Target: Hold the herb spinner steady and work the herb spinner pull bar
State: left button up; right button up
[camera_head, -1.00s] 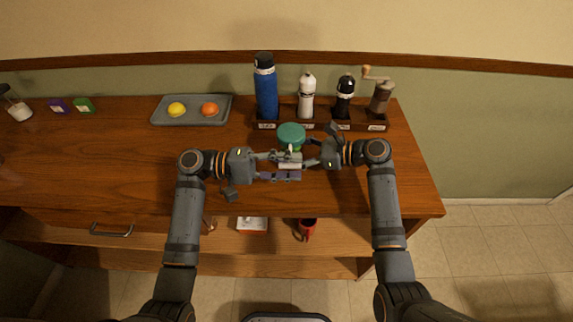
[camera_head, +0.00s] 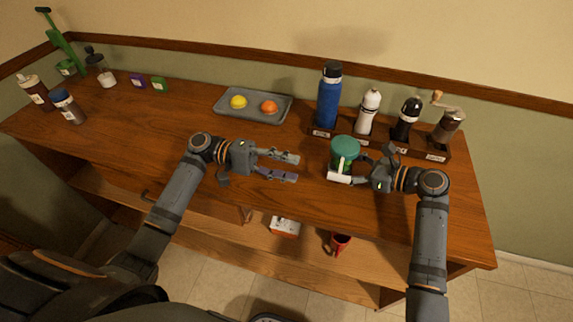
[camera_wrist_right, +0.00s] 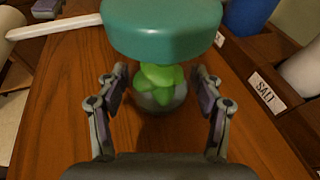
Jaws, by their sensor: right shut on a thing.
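The herb spinner has a green lid (camera_head: 345,147) and a clear body with green herbs (camera_wrist_right: 160,88) inside. It stands upright on the wooden counter. My left gripper (camera_head: 297,168) is open and empty, left of the spinner and apart from the bar.
A wooden rack (camera_head: 322,132) behind the spinner holds a blue bottle (camera_head: 328,100), white and black mills and a crank grinder (camera_head: 447,127). A grey tray (camera_head: 225,107) bears a lemon and an orange. Several bottles stand far left. A red mug (camera_head: 339,243) is on the shelf below.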

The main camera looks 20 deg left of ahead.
jog(key=o, duration=0.9)
jog(key=shift+o, duration=0.2)
